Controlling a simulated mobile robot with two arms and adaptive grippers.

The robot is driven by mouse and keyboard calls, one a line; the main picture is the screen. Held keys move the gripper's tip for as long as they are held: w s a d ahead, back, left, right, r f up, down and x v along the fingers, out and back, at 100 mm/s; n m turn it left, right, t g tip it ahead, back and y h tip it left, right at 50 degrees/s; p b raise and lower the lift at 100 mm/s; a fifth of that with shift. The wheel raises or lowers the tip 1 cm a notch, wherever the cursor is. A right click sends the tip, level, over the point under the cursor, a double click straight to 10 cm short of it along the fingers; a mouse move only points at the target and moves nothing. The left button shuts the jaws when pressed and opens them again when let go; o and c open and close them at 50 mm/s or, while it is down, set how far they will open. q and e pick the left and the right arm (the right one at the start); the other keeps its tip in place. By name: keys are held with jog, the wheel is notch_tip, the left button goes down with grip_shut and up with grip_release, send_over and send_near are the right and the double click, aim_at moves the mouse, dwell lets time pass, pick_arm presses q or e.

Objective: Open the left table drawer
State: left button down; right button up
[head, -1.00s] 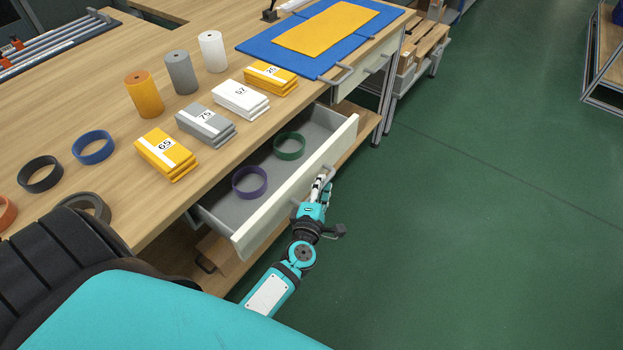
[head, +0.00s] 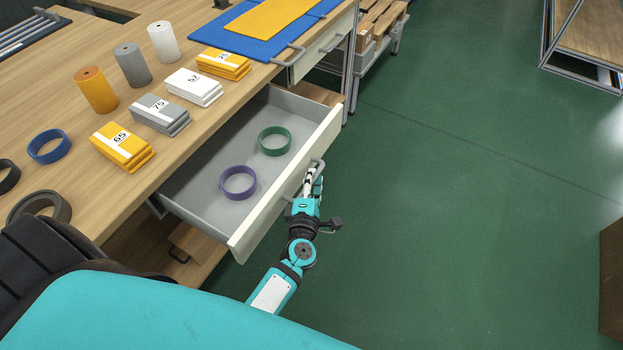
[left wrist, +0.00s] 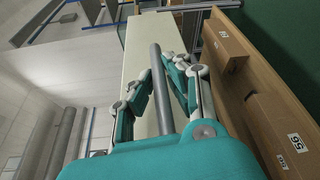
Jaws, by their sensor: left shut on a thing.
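The left table drawer (head: 210,203) is pulled out from under the wooden table, with its grey inside showing in the head view. A purple ring (head: 238,183) and a green ring (head: 274,141) lie in it. My left gripper (head: 312,178) is at the outer side of the white drawer front, shut on the drawer handle (head: 319,168). In the left wrist view the handle's grey bar (left wrist: 160,85) runs between the fingers of my left gripper (left wrist: 172,72), beside the pale drawer front (left wrist: 140,50). My right gripper is not in view.
The tabletop (head: 95,180) holds folded felt stacks (head: 122,146), felt rolls (head: 97,90), rings and a blue mat (head: 232,42). Green floor (head: 450,200) to the right is mostly clear. A brown block stands at the right edge.

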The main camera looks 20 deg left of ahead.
pick_arm(q)
jog(key=c, duration=1.3)
grip_release()
jog(key=shift+c, duration=0.2)
jog(key=f+v, duration=0.1)
jog(key=v, duration=1.1)
jog(key=shift+r, duration=0.45)
jog(key=s+d+f+m+g+h, duration=0.2)
jog(key=s+f+m, duration=0.3)
jog(key=f, duration=0.4)
jog(key=s+d+f+m+g+h, duration=0.25)
jog(key=f+m, duration=0.35)
jog(key=f, duration=0.3)
jog(key=s+d+f+m+g+h, duration=0.1)
jog(key=s+f+m+g+h, duration=0.15)
jog(key=f+m, duration=0.5)
jog(key=s+a+f+m+g+y, duration=0.1)
jog(key=s+a+f+m+g, duration=0.3)
jog(key=s+f, duration=0.3)
jog(key=s+a+f+m+g+p, duration=0.1)
jog(key=s+a+f+m+g, duration=0.2)
jog(key=s, duration=1.3)
jog(key=a+f+g, duration=0.1)
jog(key=a+f, duration=0.2)
jog(key=f, duration=0.2)
jog(key=shift+m+y, duration=0.35)
jog(key=shift+y, duration=0.05)
